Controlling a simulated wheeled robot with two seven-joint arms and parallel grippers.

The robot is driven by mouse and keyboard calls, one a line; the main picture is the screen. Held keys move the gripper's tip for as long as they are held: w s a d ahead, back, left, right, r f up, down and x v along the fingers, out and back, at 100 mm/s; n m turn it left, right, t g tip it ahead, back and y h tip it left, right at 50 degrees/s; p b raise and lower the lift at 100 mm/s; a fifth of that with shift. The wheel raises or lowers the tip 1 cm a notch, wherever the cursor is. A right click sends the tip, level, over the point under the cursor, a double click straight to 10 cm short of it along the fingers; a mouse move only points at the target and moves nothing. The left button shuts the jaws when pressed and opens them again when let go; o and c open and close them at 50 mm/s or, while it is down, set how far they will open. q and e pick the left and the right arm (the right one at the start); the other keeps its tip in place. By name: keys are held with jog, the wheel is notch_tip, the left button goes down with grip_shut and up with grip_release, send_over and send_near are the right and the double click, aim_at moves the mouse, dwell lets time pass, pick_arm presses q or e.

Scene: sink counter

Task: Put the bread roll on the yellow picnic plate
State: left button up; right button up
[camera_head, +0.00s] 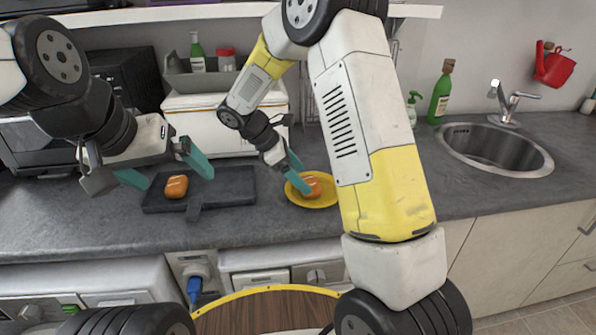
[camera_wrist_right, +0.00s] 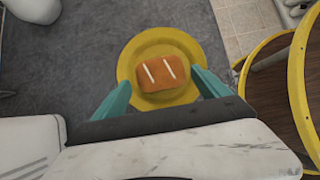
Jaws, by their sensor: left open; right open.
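A bread roll (camera_head: 311,187), orange-brown, lies on the yellow picnic plate (camera_head: 322,204) on the counter. In the right wrist view the roll (camera_wrist_right: 162,73) shows two pale stripes and rests inside the plate (camera_wrist_right: 131,60). My right gripper (camera_head: 293,178) is open just above the plate, its teal fingers on either side of the roll. A second similar roll (camera_head: 176,187) lies on a dark board (camera_head: 240,188) to the left. My left gripper (camera_head: 168,174) is open above that board, near this roll, and holds nothing.
A white box (camera_head: 205,128) with a grey caddy stands behind the board. A sink (camera_head: 495,150) and a green bottle (camera_head: 441,92) are at the right. A shelf edge runs above. Counter between plate and sink is partly hidden by my right arm.

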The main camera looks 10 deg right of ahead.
jog(key=v, duration=0.8)
jog(key=s+d+r+m+t+y, duration=0.2)
jog(key=s+r+m+y, duration=0.1)
jog(key=s+m, duration=0.2)
jog(key=s+d+r+m+t+y, duration=0.2)
jog(key=s+m, duration=0.4)
jog(key=s, duration=0.3)
jog(key=s+d+r+m+t+y, duration=0.2)
jog(key=s+d+r+m+y, duration=0.2)
jog(key=s+r+m, duration=0.2)
jog(key=shift+s+d+r, duration=0.15)
jog(key=shift+s+r, duration=0.05)
jog(key=shift+s, duration=0.85)
